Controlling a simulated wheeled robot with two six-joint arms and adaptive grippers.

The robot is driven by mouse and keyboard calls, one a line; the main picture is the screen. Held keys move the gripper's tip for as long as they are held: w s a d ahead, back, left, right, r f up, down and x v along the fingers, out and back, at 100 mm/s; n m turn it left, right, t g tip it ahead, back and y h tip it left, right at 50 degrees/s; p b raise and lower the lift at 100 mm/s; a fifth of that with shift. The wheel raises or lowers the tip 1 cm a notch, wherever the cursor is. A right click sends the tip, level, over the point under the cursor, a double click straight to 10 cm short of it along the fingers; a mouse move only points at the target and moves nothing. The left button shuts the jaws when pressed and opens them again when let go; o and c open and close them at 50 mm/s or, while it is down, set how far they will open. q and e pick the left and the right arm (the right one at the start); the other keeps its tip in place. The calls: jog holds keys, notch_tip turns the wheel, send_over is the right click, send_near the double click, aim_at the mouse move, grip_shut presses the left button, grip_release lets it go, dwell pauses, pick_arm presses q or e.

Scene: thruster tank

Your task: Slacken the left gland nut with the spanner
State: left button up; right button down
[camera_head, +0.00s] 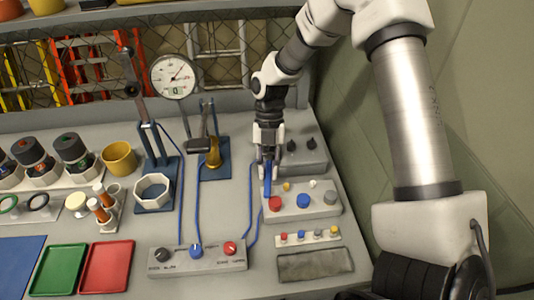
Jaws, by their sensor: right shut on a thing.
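My right gripper (266,166) reaches down from the top right, over the back edge of a button box. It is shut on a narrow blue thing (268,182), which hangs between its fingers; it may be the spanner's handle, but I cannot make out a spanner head. At the left stand several dark cylinders on pale hexagonal collars, the leftmost clear one being a dark cylinder (28,152). I cannot tell which part is the left gland nut. A white hexagonal ring (139,193) sits on a blue stand. My left gripper is out of view.
A button box (322,214) and a grey box (308,160) stand by the gripper. A control box with knobs (208,262) lies at the front, with blue cables. Green (57,270) and red (106,268) trays lie front left. A gauge (172,76) stands behind.

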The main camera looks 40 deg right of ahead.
jog(key=shift+s+d+r+n+p, duration=0.1)
jog(key=shift+s+d+n+p, duration=0.1)
jog(key=shift+d+n+p, duration=0.15)
jog(key=shift+s+n, duration=0.1)
jog(key=shift+n, duration=0.25)
jog(key=shift+d, duration=0.1)
jog(key=shift+s+d+n+g+h, duration=0.3)
jog(key=shift+d+n+h, duration=0.1)
jog(key=shift+n, duration=0.2)
jog(key=shift+r+p, duration=1.15)
jog(key=shift+p, duration=0.2)
